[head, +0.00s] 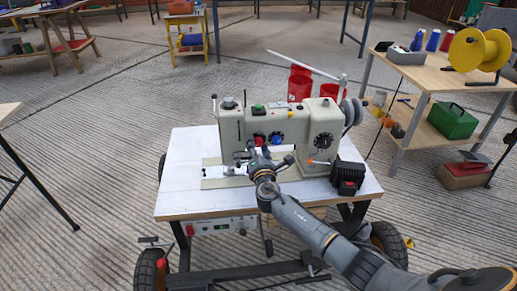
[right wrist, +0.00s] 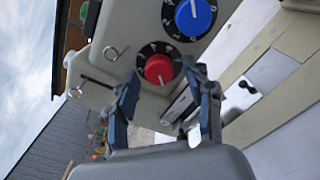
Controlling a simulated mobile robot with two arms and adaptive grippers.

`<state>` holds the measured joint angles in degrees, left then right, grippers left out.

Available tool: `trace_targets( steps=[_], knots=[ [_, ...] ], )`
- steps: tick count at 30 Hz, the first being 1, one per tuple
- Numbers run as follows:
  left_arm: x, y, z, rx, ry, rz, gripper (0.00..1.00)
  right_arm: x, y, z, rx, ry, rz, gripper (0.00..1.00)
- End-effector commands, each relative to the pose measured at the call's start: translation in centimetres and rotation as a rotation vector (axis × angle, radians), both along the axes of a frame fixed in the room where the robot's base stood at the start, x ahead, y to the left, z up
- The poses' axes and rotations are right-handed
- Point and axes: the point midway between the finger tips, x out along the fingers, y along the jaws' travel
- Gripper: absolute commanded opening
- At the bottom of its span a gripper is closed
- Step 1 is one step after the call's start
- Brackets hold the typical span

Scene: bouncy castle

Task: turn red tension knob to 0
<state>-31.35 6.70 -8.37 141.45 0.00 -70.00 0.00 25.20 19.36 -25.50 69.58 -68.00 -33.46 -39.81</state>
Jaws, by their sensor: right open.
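The red tension knob (right wrist: 158,69) sits on a black numbered dial on the cream sewing machine (head: 325,130). In the right wrist view its pale pointer line is visible, but I cannot read the number it points to. The knob also shows small in the head view (head: 259,139). My right gripper (right wrist: 160,73) is open, with one fingertip on each side of the red knob in the picture. I cannot tell whether the fingertips reach it. In the head view my right gripper (head: 262,156) is in front of the machine, just below the knob. My left gripper is not in view.
A blue knob (right wrist: 193,15) on a similar dial is close beside the red one. The machine stands on a white-topped wheeled table (head: 180,185). A black box (head: 348,176) stands at the table's right. Red containers (head: 300,85) are behind the machine.

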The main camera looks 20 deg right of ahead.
Motion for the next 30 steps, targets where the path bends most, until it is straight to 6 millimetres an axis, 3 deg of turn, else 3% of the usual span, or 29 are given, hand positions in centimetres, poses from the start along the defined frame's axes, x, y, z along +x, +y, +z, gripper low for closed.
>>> trace_targets(
  steps=[8,22,30],
  knots=[
    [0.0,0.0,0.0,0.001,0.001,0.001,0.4,-2.2,0.7,-0.1,0.0,0.001,0.001,0.52],
    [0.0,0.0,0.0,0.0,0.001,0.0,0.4,-10.1,3.3,-0.1,0.0,0.001,0.001,0.52],
    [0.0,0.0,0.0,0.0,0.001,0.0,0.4,-11.4,3.7,0.0,-0.001,0.001,0.001,0.52]
  ],
)
